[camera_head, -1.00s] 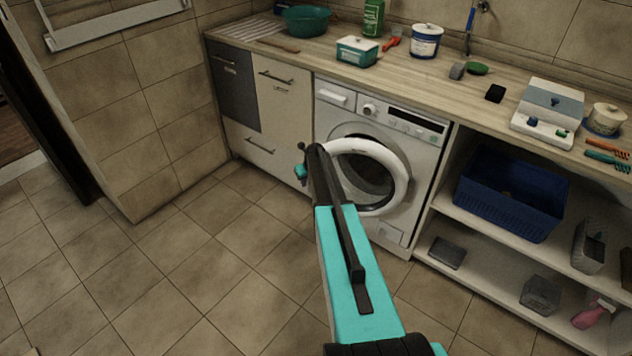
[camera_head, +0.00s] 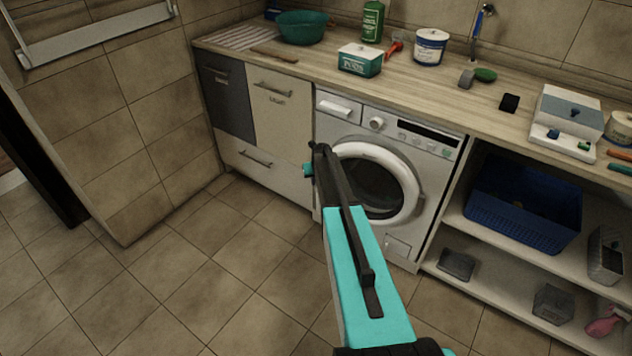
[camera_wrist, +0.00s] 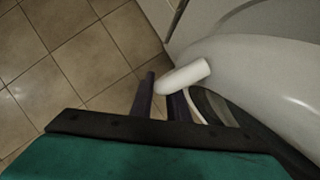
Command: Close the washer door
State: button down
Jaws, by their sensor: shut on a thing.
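The white front-loading washer (camera_head: 398,138) stands under the counter. Its round door (camera_head: 407,172) has a thick white rim and dark glass and looks near the front; the exact gap cannot be told. My arm reaches to the left side of the door, and my gripper (camera_head: 319,163) is there, mostly hidden behind my arm. In the wrist view, the dark fingers of my gripper (camera_wrist: 164,97) are at a white rounded handle piece (camera_wrist: 186,77) beside the large curved door rim (camera_wrist: 262,68). My gripper is shut on the washer door; the contact is partly hidden.
Drawers and cabinets (camera_head: 284,122) stand left of the washer. An open shelf with a blue basket (camera_head: 522,214) is on the right. The counter (camera_head: 440,92) holds a green basin (camera_head: 302,27) and several small items. The tiled floor (camera_head: 215,265) at left is clear.

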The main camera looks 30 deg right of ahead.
jog(key=shift+w+r, duration=0.1)
jog(key=shift+w, duration=0.2)
jog(key=c, duration=1.8)
grip_release()
jog(key=shift+o, duration=0.4)
jog(key=shift+d, duration=0.1)
jog(key=shift+s, duration=0.1)
jog(key=shift+s+r, duration=0.3)
jog(key=shift+r, duration=0.25)
jog(key=b+v, duration=0.1)
jog(key=v, duration=1.1)
jog(key=shift+r+b, duration=0.2)
jog(key=shift+b, duration=0.1)
